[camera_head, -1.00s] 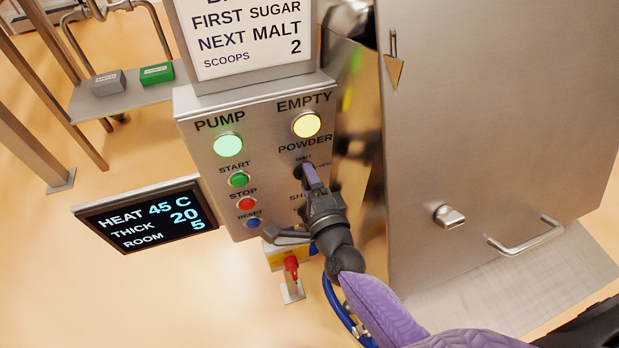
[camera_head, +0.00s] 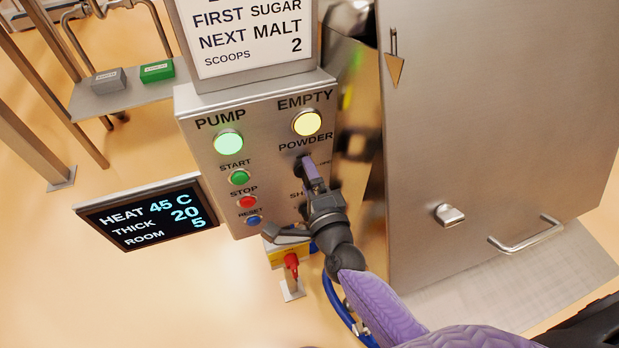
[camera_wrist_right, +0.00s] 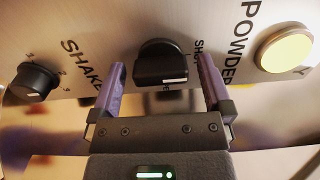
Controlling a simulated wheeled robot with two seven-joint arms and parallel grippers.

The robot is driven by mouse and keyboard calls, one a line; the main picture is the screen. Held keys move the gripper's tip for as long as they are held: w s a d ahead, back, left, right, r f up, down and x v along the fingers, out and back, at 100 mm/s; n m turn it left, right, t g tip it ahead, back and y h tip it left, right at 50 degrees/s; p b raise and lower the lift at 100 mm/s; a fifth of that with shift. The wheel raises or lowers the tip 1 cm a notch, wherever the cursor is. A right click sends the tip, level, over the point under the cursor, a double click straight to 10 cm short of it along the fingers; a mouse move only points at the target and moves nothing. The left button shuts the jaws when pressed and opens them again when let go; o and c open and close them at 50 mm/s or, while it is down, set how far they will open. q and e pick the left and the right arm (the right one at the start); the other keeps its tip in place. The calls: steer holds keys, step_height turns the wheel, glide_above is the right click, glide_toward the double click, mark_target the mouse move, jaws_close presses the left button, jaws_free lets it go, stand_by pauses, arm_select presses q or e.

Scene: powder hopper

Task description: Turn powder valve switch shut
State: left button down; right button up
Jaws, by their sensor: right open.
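The powder valve switch is a black knob (camera_wrist_right: 162,64) with a white mark, on the steel control panel (camera_head: 262,155) below the POWDER label. In the right wrist view it stands between the two purple fingers of my right gripper (camera_wrist_right: 160,85), which is open around it with a gap on each side. In the head view my right gripper (camera_head: 311,174) reaches up to the panel and mostly hides the switch. The wrist view shows the SHAKE knob (camera_wrist_right: 35,82) to the left. My left gripper is not in view.
A lit yellow EMPTY lamp (camera_head: 307,123) sits above the switch. START (camera_head: 239,177), STOP (camera_head: 247,202) and RESET (camera_head: 253,220) buttons are at its left. A steel cabinet door (camera_head: 500,110) stands to the right. A display (camera_head: 146,214) hangs at the panel's lower left.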

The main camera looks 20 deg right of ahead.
steer(key=s+p, duration=0.1)
steer(key=s, duration=0.9)
steer(key=shift+d, duration=0.2)
